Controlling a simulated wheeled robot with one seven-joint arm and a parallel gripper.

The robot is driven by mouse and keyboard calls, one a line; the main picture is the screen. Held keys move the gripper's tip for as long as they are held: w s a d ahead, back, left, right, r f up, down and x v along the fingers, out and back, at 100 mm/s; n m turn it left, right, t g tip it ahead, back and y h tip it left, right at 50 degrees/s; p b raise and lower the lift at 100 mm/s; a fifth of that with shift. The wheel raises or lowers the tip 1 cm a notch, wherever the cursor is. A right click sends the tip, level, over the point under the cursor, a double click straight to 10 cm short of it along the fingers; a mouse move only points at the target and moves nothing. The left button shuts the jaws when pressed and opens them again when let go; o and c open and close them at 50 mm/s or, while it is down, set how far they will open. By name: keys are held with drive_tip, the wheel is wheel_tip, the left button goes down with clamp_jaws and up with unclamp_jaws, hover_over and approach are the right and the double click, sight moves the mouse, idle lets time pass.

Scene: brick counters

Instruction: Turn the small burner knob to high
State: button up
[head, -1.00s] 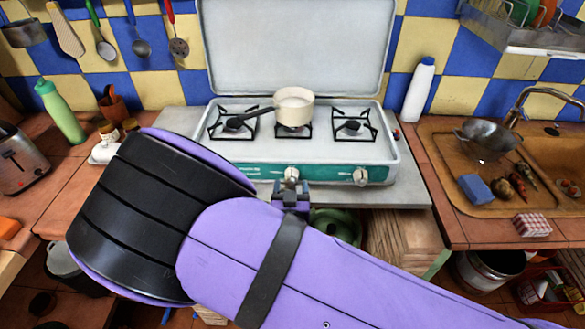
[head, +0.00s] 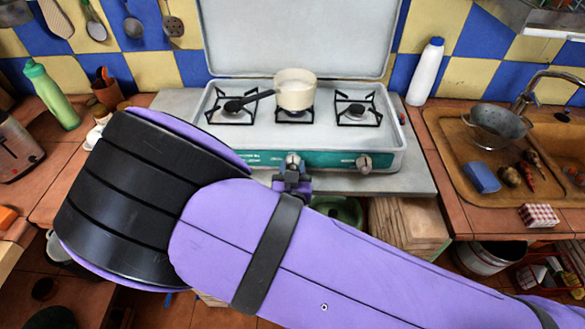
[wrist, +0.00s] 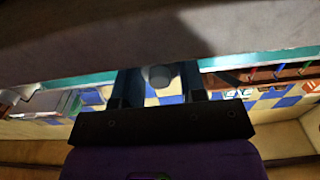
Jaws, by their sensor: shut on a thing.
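The stove (head: 225,158) has a teal front panel with knobs. The middle knob (head: 293,160) is pale and round, below the pot's burner; the right knob (head: 364,163) is free. My gripper (head: 292,173) is at the middle knob from below and in front. In the wrist view, the two dark fingers of my gripper (wrist: 160,82) stand on either side of the grey middle knob (wrist: 159,76), shut on it. I cannot read the knob's setting, and its lower part is hidden by the gripper. A left knob is not visible.
A cream pot (head: 296,90) sits on the middle burner, its dark handle pointing left. The stove lid (head: 295,38) stands open. A white bottle (head: 424,72) is right of the stove, a green bottle (head: 52,94) at the left. The sink (head: 450,160) is at the right.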

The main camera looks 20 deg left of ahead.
drive_tip(key=shift+n, duration=0.3)
drive_tip(key=n, duration=0.3)
drive_tip(key=shift+n, duration=0.3)
drive_tip(key=n, duration=0.4)
drive_tip(key=shift+n, duration=0.3)
drive_tip(key=n, duration=0.4)
drive_tip(key=shift+n, duration=0.3)
drive_tip(key=shift+s+a+f+n, duration=0.1)
drive_tip(key=shift+n, duration=2)
drive_tip(key=o, duration=0.9)
